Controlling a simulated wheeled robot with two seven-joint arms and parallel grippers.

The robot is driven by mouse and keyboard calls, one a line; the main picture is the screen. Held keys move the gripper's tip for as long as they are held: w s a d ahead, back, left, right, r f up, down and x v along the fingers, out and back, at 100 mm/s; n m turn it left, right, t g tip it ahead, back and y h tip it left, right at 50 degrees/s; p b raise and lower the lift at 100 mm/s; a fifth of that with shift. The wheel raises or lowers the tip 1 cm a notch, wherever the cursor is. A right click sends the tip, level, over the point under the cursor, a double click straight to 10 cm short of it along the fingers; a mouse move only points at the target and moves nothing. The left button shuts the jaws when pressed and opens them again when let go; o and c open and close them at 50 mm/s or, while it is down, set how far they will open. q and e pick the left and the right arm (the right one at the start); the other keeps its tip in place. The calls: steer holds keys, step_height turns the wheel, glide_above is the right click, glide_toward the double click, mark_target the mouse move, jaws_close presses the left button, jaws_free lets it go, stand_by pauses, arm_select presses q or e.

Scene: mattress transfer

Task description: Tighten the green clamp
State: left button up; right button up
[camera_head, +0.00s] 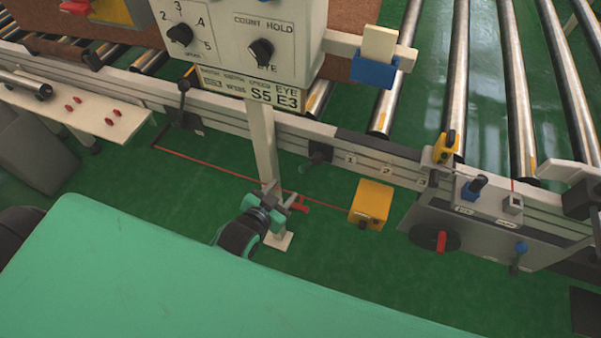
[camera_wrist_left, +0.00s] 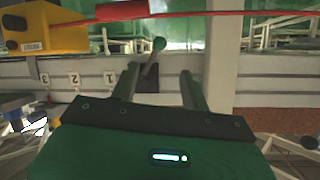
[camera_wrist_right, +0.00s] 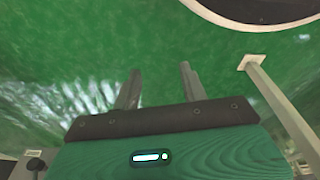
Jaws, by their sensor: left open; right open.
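A clamp lever (camera_head: 319,153) sits on the front rail of the conveyor, left of the label "1"; it looks dark in the head view. In the left wrist view its grey-green knob (camera_wrist_left: 158,45) and tilted stem stand over a dark plate, in line with the gap between my fingers. My left gripper (camera_head: 283,193) is open and empty, below and left of the lever, in front of the post. My right gripper (camera_wrist_right: 160,82) is open and empty, over green floor in its wrist view, and outside the head view.
A yellow box (camera_head: 372,204) hangs on a red cord below the rail. A white post (camera_head: 262,135) carries the control panel (camera_head: 240,35). A grey switch plate (camera_head: 490,220) is at right, and another black lever (camera_head: 184,90) at left. Metal rollers lie behind the rail.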

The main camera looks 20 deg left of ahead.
mark_target(300, 172)
arm_select(q)
steer(key=x, duration=1)
steer(key=shift+b, duration=0.35)
steer(key=shift+w+f, duration=0.15)
steer(key=shift+w, duration=0.35)
jaws_close()
arm_select(e)
steer(key=shift+w+a+r, duration=0.1)
steer(key=shift+w+r, duration=0.05)
steer(key=shift+r, duration=0.45)
steer(key=shift+w+r, duration=0.15)
steer(key=shift+r, duration=0.45)
